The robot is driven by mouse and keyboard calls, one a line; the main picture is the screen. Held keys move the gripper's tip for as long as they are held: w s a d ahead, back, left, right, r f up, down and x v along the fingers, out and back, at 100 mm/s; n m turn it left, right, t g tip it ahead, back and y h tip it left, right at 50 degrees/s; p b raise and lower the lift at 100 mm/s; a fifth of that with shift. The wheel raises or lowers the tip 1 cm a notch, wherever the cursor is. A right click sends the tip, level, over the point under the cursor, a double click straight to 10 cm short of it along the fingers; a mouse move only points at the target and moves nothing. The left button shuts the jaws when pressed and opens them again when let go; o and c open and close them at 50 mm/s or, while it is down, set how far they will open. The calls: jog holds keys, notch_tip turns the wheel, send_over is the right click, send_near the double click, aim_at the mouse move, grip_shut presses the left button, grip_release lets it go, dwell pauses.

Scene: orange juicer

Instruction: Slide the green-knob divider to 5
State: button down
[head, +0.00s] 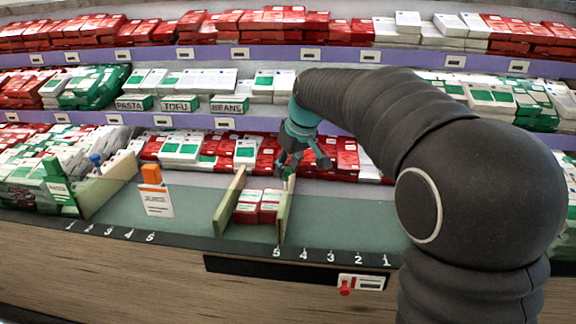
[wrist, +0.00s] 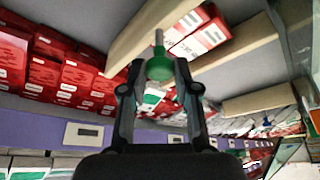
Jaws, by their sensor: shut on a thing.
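The green-knob divider (head: 284,215) is a pale upright board on the shelf in the head view. Its front end stands at the number 5 (head: 276,253) of the right-hand scale. Its green knob (wrist: 158,67) shows in the wrist view between the two fingers, on a short metal stem running to a beige board (wrist: 148,38). My gripper (head: 298,160) is at the divider's back upper end, with its fingers (wrist: 158,75) shut on the green knob. In the head view the fingers largely hide the knob.
Another pale divider (head: 229,203) stands to the left, with red boxes (head: 258,203) between the two. The shelf right of the green-knob divider is bare (head: 340,215). Stocked shelves rise behind. A red knob (head: 346,287) is on the front edge.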

jog(key=shift+a, duration=0.25)
jog(key=c, duration=0.9)
grip_release()
jog(key=shift+a, duration=0.2)
jog(key=shift+o, duration=0.2)
jog(key=shift+d, duration=0.1)
jog(key=shift+d, duration=0.1)
jog(key=shift+d+r, duration=0.1)
jog(key=shift+r, duration=0.2)
jog(key=v, duration=1.1)
jog(key=shift+r, duration=0.15)
jog(key=shift+s, duration=0.2)
